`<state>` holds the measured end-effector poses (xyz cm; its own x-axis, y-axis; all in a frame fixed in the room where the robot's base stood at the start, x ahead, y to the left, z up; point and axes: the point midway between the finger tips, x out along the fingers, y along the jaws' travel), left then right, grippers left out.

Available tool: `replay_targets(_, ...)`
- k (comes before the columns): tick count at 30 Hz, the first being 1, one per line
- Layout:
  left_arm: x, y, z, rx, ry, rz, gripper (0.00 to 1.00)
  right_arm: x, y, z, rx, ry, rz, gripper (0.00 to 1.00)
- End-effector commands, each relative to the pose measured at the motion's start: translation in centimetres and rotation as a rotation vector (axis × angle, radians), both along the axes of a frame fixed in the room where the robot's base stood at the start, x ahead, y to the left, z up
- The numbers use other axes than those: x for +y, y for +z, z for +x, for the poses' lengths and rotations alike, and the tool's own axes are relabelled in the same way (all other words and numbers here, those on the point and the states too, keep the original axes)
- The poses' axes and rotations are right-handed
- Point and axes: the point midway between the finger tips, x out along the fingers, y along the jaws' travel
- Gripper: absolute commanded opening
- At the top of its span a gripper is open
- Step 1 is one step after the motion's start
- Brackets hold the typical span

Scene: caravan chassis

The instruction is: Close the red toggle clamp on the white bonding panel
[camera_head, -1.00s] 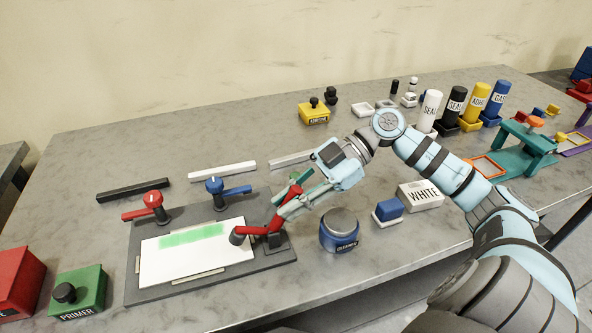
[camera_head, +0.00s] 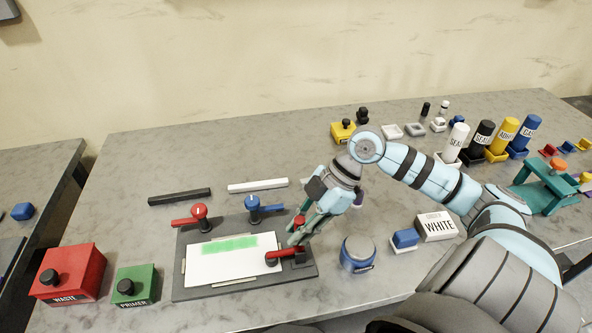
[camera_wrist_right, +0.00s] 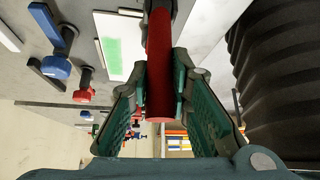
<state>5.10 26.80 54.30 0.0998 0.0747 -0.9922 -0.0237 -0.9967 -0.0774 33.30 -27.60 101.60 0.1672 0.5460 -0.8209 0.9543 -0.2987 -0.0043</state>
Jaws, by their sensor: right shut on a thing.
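The white bonding panel (camera_head: 224,269) with a green strip (camera_head: 229,244) lies on the dark fixture plate (camera_head: 189,294). A red toggle clamp (camera_head: 285,253) stands at the plate's right side. Its red arm reaches left and its dark tip (camera_head: 271,262) is at the panel's right edge; I cannot tell whether it presses on it. My right gripper (camera_head: 297,232) is shut on the clamp's red handle, which stands up from the base. In the right wrist view the red handle (camera_wrist_right: 160,88) lies between the two fingers. My left gripper is not in view.
Another red clamp (camera_head: 198,213) and a blue clamp (camera_head: 254,206) stand on the plate's back edge. A blue round container (camera_head: 357,254) sits close to the plate's right. Waste (camera_head: 70,273) and primer (camera_head: 135,286) boxes stand at left.

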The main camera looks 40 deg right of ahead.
Motion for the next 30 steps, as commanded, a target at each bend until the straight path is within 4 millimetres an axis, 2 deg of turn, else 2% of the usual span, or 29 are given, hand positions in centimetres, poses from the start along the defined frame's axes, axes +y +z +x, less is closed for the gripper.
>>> replay_targets(7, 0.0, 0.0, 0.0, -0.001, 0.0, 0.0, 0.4, 0.0, 0.0, 0.1, -0.004, 0.004, -0.003, 0.0)
replay_targets(8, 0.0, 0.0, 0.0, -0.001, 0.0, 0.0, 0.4, 0.0, 0.0, 0.1, -0.004, 0.004, -0.003, 0.21)
replay_targets(11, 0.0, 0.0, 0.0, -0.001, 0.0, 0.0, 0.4, 0.0, 0.0, 0.1, -0.003, 0.004, -0.003, 0.37)
replay_targets(12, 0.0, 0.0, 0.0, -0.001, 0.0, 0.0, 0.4, 0.0, 0.0, 0.1, -0.003, 0.004, -0.003, 0.39)
replay_targets(22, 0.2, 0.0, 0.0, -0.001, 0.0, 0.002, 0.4, 0.0, 0.5, 0.1, -0.003, 0.004, -0.003, 0.39)
replay_targets(26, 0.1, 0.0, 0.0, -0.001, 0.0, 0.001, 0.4, -0.1, 2.9, 0.1, -0.007, 0.005, -0.006, 0.39)
replay_targets(30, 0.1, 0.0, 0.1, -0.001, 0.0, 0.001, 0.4, 0.0, 6.6, 0.3, -0.009, 0.004, -0.004, 0.39)
